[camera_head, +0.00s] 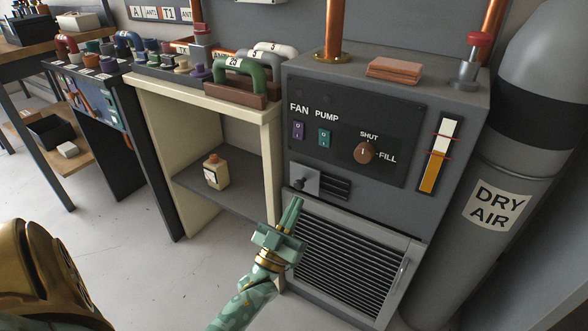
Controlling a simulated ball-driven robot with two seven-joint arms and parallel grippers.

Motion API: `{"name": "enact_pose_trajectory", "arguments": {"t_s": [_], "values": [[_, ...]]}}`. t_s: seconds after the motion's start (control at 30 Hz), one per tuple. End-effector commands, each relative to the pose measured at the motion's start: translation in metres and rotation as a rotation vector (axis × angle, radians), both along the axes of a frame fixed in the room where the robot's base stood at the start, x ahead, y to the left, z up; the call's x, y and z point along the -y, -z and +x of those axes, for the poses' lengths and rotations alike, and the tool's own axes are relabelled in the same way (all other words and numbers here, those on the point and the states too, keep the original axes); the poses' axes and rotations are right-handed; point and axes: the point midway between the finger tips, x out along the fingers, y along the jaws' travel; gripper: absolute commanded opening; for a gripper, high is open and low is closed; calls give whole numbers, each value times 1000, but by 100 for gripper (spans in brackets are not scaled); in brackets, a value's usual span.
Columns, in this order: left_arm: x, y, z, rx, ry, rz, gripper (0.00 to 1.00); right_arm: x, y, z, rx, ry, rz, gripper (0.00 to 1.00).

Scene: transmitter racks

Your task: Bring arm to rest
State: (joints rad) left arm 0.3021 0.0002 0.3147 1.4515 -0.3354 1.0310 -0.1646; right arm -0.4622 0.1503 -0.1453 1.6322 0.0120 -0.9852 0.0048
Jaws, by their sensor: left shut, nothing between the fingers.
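My left gripper (296,204) is a green, gold-banded gripper at the end of my arm, which rises from the bottom middle of the view. It is shut and empty. It shows in front of the vented lower door (345,262) of a grey cabinet (450,85), below a small metal knob plate; I cannot tell the gap between them. My right gripper is not in view.
The cabinet has fan and pump switches (325,137) and a brown dial (364,153). A "DRY AIR" cylinder (527,185) stands at the right. A cream shelf unit (159,130) holds a small bottle (216,171). Floor (155,275) is clear at the lower left.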

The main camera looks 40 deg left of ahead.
Motion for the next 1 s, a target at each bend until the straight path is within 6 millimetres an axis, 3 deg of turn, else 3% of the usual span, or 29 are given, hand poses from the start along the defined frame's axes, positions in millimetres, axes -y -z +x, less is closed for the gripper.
{"name": "enact_pose_trajectory", "arguments": {"t_s": [0.43, 0.57, 0.67, 0.77, 0.83, 0.9, 0.97, 1.0], "values": [[0, 6, 5, -44, -3, 4, 0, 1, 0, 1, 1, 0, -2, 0], [-2, 37, 26, -258, -37, 24, 0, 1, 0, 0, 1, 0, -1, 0], [6, 84, 40, -539, -50, 54, 0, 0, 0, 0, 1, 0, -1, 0], [22, 161, 15, -908, -41, 112, 0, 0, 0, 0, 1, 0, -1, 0], [33, 214, -22, -1161, -27, 165, 0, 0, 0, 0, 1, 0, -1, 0], [43, 258, -70, -1387, -8, 223, 0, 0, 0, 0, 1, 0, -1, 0], [51, 289, -116, -1564, 12, 276, 0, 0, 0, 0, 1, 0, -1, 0], [56, 306, -149, -1676, 28, 312, 0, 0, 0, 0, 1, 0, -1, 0]]}}
